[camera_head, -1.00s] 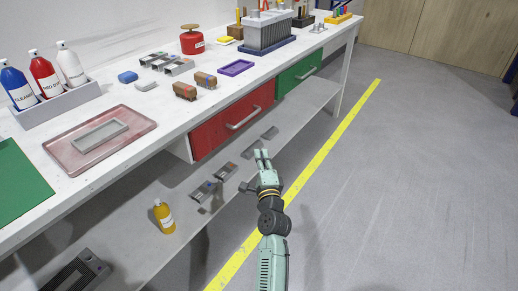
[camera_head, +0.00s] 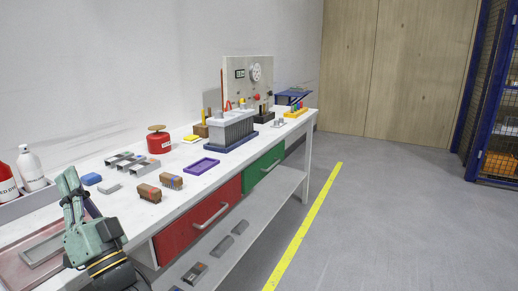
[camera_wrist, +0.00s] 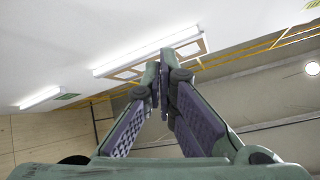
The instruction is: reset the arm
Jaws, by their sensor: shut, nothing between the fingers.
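My gripper (camera_head: 72,190) is at the lower left of the head view, raised in front of the near part of the workbench, with its fingers pointing up. Its fingers are shut with nothing between them. In the wrist view my gripper (camera_wrist: 162,68) shows its fingertips together against the ceiling and its lights. My gripper hides part of the pink tray (camera_head: 18,268) and part of the bench top behind it.
The white workbench (camera_head: 120,200) holds a red can (camera_head: 158,143), a purple tray (camera_head: 202,166), two brown blocks (camera_head: 149,193) and a grey finned block (camera_head: 231,128). A red drawer (camera_head: 190,225) and green drawer (camera_head: 262,167) face the open floor (camera_head: 390,220). A blue cage stands right.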

